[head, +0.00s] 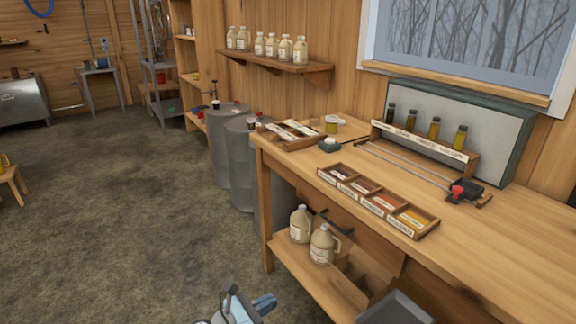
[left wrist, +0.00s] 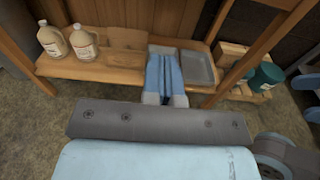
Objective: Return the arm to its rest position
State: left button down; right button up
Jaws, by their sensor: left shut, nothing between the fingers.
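My left gripper (head: 265,303) shows at the bottom edge of the head view, low in front of the workbench (head: 500,222) and over the floor side. In the left wrist view its blue fingers (left wrist: 165,56) are together with nothing between them. They overlap the lower shelf (left wrist: 110,71) of the bench in that picture; I cannot tell the gap between them. Most of the left arm is outside the head view. My right gripper is not in view.
Two jugs (head: 322,244) and a grey tray (left wrist: 196,67) are on the lower shelf. A sorting box (head: 378,200) and a sample rack (head: 424,147) stand on the bench top. The floor (head: 110,220) at left is open.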

pick_arm(q)
jog(key=a+f+y, duration=0.1)
jog(key=a+f, duration=0.1)
jog(key=a, duration=0.5)
jog(key=a+f+y, duration=0.2)
jog(key=a+f, duration=0.1)
jog(key=a, duration=0.4)
jog(key=s+a+f+m+y, duration=0.2)
jog(key=s+a+m+y, duration=0.25)
jog(key=s+m, duration=1)
jog(key=s+a+f+m+y, duration=0.2)
jog(key=s+a+m+y, duration=0.3)
jog(key=s+m, duration=0.95)
jog(key=w+d+r+n+h, duration=0.2)
jog(key=w+d, duration=0.4)
jog(key=d, duration=0.4)
notch_tip(320, 180, up, 16)
jog(key=s+a+t+p, duration=0.1)
jog(key=p, duration=1.9)
jog(key=shift+s+f+m+p, duration=0.25)
jog(key=shift+s+m+p, duration=0.05)
jog(key=shift+p, duration=0.1)
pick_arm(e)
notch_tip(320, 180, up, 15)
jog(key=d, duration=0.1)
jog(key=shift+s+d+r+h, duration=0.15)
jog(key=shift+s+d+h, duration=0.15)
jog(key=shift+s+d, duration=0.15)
